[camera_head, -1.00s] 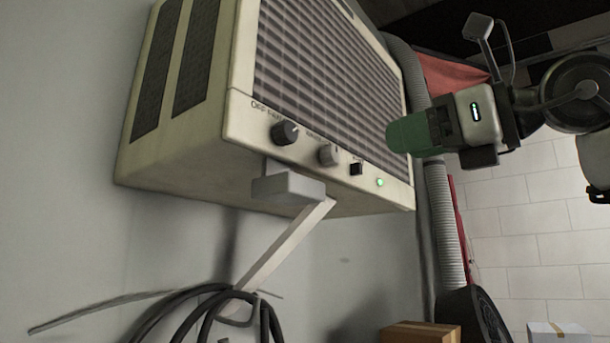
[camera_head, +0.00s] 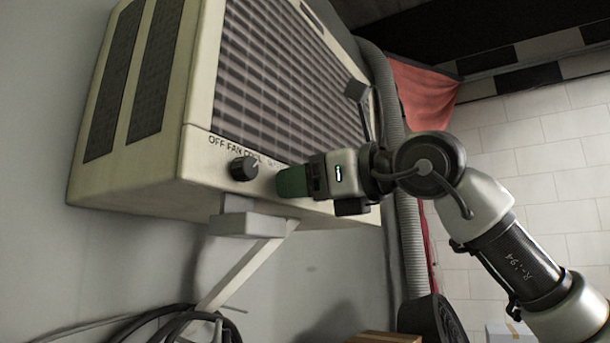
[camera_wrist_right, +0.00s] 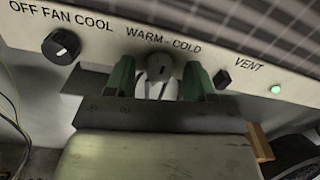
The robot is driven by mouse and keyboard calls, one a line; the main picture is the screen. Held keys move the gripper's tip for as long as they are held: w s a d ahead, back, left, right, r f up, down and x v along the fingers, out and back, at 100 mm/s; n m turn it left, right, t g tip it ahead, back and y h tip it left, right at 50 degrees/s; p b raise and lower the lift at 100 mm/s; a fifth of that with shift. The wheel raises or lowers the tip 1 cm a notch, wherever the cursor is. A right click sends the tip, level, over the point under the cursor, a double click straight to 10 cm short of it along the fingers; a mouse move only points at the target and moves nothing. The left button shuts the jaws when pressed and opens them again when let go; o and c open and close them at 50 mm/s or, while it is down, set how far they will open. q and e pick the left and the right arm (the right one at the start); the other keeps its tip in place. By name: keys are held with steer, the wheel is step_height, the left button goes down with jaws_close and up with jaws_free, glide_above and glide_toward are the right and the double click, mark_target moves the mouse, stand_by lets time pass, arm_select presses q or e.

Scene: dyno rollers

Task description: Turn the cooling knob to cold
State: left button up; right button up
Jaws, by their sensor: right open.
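The cooling knob (camera_wrist_right: 160,68) is a light grey knob under the label WARM - COLD on the cream air conditioner's panel (camera_head: 140,185). In the right wrist view it sits between the two green fingers of my right gripper (camera_wrist_right: 158,75). The fingers are open, one on each side of the knob; I cannot tell whether they touch it. In the head view my right gripper (camera_head: 284,182) is at the panel and hides this knob. My left gripper is not in view.
A black OFF FAN COOL knob (camera_wrist_right: 61,47) is left of the cooling knob. A black VENT switch (camera_wrist_right: 222,79) and a green light (camera_wrist_right: 275,89) are to the right. A grey bracket (camera_head: 246,222) supports the unit. A ribbed hose (camera_head: 411,240) hangs at its right.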

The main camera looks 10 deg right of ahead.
steer(key=shift+w, duration=0.1)
steer(key=shift+c, duration=1.1)
steer(key=shift+a, duration=0.1)
steer(key=c, duration=0.7)
arm_select(q)
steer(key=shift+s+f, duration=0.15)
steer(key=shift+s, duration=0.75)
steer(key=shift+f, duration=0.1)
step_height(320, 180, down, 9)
steer(key=b, duration=0.8)
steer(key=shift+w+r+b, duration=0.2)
steer(key=shift+b, duration=0.2)
arm_select(e)
steer(key=m, duration=1.7)
steer(key=shift+r+g, duration=0.1)
steer(key=shift+g, duration=0.3)
steer(key=shift+m, duration=0.4)
